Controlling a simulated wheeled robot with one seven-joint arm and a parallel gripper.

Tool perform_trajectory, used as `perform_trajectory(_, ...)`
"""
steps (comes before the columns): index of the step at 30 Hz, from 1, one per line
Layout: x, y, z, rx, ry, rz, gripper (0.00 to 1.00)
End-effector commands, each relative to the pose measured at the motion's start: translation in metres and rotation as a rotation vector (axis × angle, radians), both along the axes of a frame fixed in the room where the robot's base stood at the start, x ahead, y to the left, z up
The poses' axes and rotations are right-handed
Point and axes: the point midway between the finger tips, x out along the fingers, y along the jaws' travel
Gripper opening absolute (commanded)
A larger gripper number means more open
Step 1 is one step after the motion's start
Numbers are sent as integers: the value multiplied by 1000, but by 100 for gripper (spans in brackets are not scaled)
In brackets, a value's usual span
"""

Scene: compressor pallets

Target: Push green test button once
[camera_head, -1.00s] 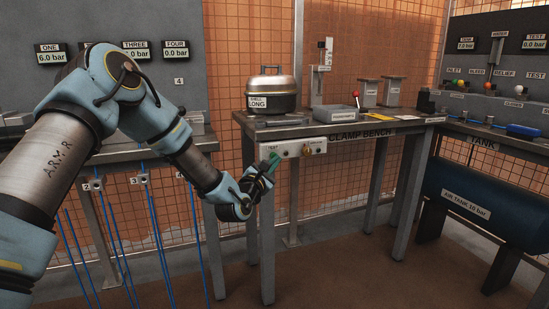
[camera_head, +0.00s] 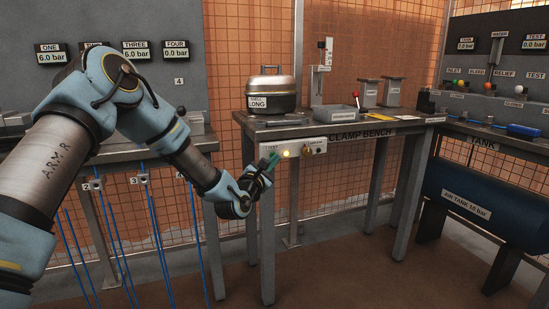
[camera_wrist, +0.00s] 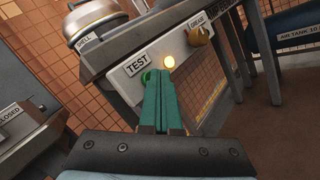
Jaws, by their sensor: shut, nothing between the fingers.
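The green test button (camera_wrist: 146,77) shows in the wrist view below the TEST label (camera_wrist: 137,64), on the pale panel at the front of the clamp bench. My gripper's green fingers partly hide it. My gripper (camera_wrist: 158,73) is shut and empty, with its fingertips right at the button; I cannot tell whether they touch it. In the head view my gripper (camera_head: 273,157) is at the left end of the panel (camera_head: 312,146), covering the button.
A brass-coloured knob (camera_wrist: 200,36) is on the same panel, right of the lamp. A lidded metal shell (camera_head: 271,91) stands on the clamp bench above. A bench leg (camera_head: 267,245) is just below my gripper. The blue air tank (camera_head: 485,205) is at the far right.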

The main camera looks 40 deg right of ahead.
Motion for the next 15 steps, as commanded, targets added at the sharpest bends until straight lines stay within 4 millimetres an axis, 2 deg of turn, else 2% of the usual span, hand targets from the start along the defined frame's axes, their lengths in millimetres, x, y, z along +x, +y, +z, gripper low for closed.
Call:
perform_trajectory(8,0,1,0,0,0,1,0)
perform_trajectory(15,-9,5,-1,1,1,1,0)
